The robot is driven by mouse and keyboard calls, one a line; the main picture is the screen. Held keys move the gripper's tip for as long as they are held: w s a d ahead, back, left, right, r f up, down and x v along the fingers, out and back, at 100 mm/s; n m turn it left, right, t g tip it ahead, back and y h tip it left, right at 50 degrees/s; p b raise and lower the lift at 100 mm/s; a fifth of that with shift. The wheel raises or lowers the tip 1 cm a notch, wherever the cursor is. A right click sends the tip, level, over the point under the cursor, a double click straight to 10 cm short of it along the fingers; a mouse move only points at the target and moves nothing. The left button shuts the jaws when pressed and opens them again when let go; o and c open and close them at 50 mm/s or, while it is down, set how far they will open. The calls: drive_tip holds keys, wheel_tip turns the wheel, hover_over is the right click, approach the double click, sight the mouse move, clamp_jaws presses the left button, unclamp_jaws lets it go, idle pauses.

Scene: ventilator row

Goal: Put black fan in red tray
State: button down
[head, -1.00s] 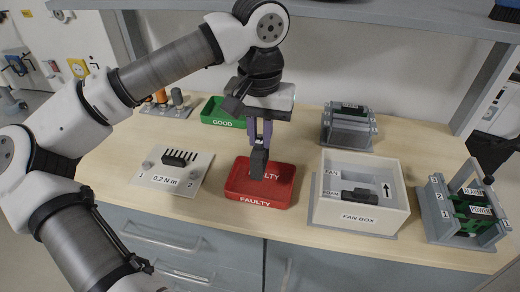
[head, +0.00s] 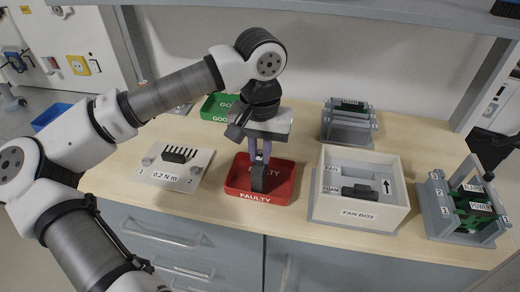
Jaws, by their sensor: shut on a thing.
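The red tray (head: 282,194), marked FAULTY, sits on the bench in the middle of the head view. My gripper (head: 259,164) points down over the tray. Its fingers are shut on the black fan (head: 259,179), a dark upright block. The fan's lower end is inside the tray's outline, low near its front wall. I cannot tell whether it touches the tray floor.
A white fan box (head: 365,214) with a dark block inside stands right of the tray. A grey plate (head: 160,180) lies left, a green GOOD tray (head: 213,107) behind. Grey racks (head: 347,133) with boards stand at the back and right (head: 440,215). A shelf hangs above.

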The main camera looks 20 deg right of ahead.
drive_tip(key=shift+f, duration=0.3)
drive_tip(key=c, duration=1.4)
unclamp_jaws()
drive_tip(key=shift+r, duration=0.45)
wheel_tip(320, 180, up, 12)
drive_tip(key=shift+r, duration=0.2)
